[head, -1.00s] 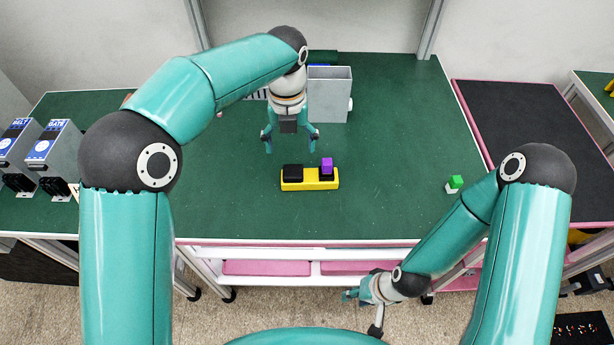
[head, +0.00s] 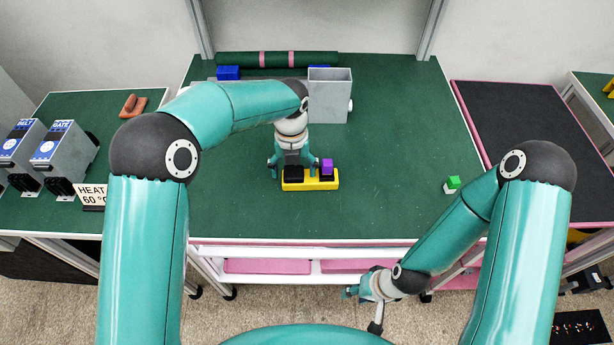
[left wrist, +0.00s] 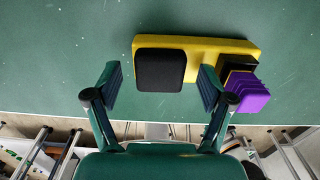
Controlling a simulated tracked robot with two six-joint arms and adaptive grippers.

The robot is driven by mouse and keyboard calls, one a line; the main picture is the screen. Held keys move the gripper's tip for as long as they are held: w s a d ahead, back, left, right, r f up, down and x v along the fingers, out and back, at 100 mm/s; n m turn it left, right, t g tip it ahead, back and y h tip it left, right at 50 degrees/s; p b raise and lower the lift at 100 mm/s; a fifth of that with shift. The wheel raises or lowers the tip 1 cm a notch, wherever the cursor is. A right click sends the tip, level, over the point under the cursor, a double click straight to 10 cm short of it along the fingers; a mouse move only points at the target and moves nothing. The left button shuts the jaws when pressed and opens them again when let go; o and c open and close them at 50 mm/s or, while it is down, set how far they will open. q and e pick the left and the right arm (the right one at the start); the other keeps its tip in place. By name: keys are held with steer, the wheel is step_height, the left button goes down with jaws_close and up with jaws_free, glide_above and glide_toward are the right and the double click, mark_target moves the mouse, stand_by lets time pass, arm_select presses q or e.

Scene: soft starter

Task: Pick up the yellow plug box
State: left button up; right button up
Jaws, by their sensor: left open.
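The yellow plug box (head: 311,186) lies on the green table, with a black block on its left part and a purple piece (head: 327,166) on a black base at its right. My left gripper (head: 293,171) is open over the left part of the box. In the left wrist view, its fingers stand on either side of the black block (left wrist: 160,69), apart from it, with the yellow body (left wrist: 215,46) beyond and the purple piece (left wrist: 247,94) outside the right finger. How high the fingertips are is hard to judge. My right gripper (head: 362,311) is open and empty, low in front of the table.
A grey open bin (head: 329,98) stands behind the box. A blue block (head: 228,73) and a rolled green mat (head: 275,59) lie at the back. A green and white block (head: 452,185) is at the right. Clear table surrounds the plug box.

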arm_select(q)
steer(key=c, duration=1.4)
steer(key=shift+r, duration=0.1)
steer(key=shift+r, duration=10)
steer(key=shift+p, duration=0.3)
steer(key=shift+p, duration=0.3)
steer(key=shift+f, duration=0.2)
